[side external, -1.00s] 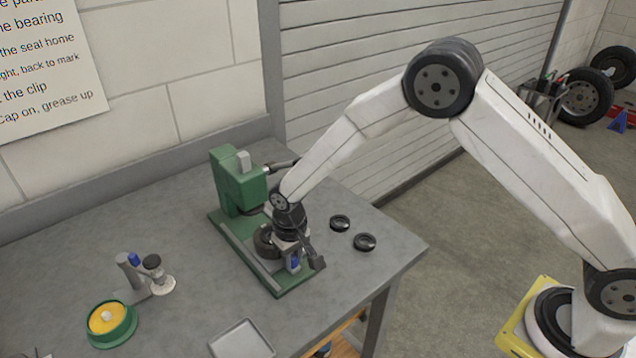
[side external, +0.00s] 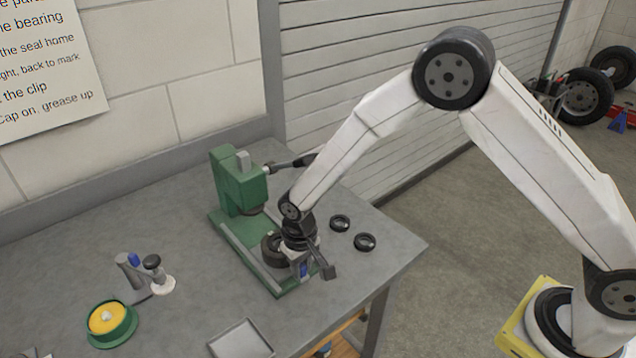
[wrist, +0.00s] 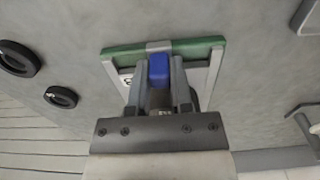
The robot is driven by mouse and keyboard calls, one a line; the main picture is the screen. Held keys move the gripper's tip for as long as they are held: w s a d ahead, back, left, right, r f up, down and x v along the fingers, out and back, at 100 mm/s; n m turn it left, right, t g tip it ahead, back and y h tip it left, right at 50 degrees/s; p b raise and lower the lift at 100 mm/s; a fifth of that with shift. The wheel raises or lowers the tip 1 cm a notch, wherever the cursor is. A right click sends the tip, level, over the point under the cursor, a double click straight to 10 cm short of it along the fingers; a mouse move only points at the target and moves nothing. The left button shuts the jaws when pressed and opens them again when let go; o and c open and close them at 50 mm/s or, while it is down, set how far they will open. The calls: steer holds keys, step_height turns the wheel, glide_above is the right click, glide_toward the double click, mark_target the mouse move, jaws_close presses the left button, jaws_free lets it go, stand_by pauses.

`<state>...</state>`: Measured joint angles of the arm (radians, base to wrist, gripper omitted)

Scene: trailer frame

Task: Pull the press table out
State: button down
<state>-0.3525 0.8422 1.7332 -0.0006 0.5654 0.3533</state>
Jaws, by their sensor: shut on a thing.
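The green press (side external: 240,186) stands on the grey bench, its green base running toward the front right. A dark round part (side external: 272,250) sits over the base, in front of the press head, partly hidden by my gripper. My gripper (side external: 303,267) is low over the base's front end, shut on the blue handle (side external: 303,269) of the press table. In the wrist view the blue handle (wrist: 159,70) sits between my two fingers, with the green end of the base (wrist: 190,44) beyond. The press table itself is mostly hidden under my gripper.
Two black rings (side external: 340,223) (side external: 365,242) lie right of the press. A grey tray (side external: 240,340), a yellow-filled green dish (side external: 108,319) and a small stand with tools (side external: 130,272) are left of it. The press lever (side external: 292,163) extends rightward. Bare bench lies in front of the base.

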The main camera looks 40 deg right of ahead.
steer(key=shift+s, duration=0.7)
steer(key=c, duration=0.5)
jaws_free()
steer(key=shift+w+r, duration=0.1)
steer(key=shift+r, duration=0.05)
steer(key=shift+r, duration=3.75)
